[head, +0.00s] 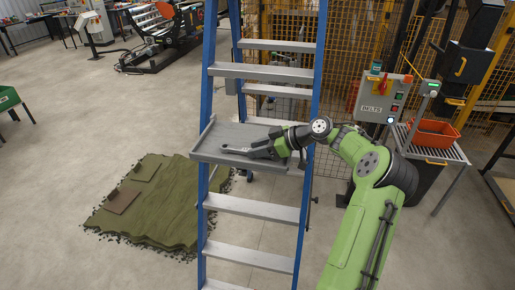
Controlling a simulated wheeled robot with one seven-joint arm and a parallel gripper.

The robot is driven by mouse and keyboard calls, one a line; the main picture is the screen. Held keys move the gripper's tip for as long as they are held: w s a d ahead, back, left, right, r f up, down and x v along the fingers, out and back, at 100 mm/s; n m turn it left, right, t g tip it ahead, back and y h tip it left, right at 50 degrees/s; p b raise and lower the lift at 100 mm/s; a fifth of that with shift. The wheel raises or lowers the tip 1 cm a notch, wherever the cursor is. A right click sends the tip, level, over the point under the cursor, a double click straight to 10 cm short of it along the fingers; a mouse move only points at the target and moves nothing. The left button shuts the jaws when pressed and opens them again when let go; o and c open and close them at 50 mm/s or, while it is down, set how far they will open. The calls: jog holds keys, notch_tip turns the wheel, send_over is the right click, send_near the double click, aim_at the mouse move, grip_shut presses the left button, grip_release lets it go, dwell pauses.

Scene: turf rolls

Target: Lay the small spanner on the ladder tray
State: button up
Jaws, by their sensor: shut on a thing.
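The ladder tray (207,151) is a grey, shallow, rimmed tray fixed across the blue stepladder at mid height. The small spanner (236,151) is a thin dark grey tool, lying roughly flat and pointing left over the tray floor. My gripper (258,151) reaches in from the right, low over the tray, and is shut on the spanner's right end. The fingers hide that end. I cannot tell whether the spanner touches the tray floor.
The ladder's blue rails and grey steps (258,209) stand close around my arm. Stacked turf (160,200) lies on the floor at left. A control box (384,98) and an orange bin (433,132) on a rack stand at right, before yellow mesh fencing.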

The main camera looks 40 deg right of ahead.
jog(key=shift+s+f, duration=0.1)
jog(key=shift+f+b, duration=0.15)
jog(key=shift+b, duration=0.15)
jog(key=o, duration=1.1)
jog(key=shift+f, duration=0.1)
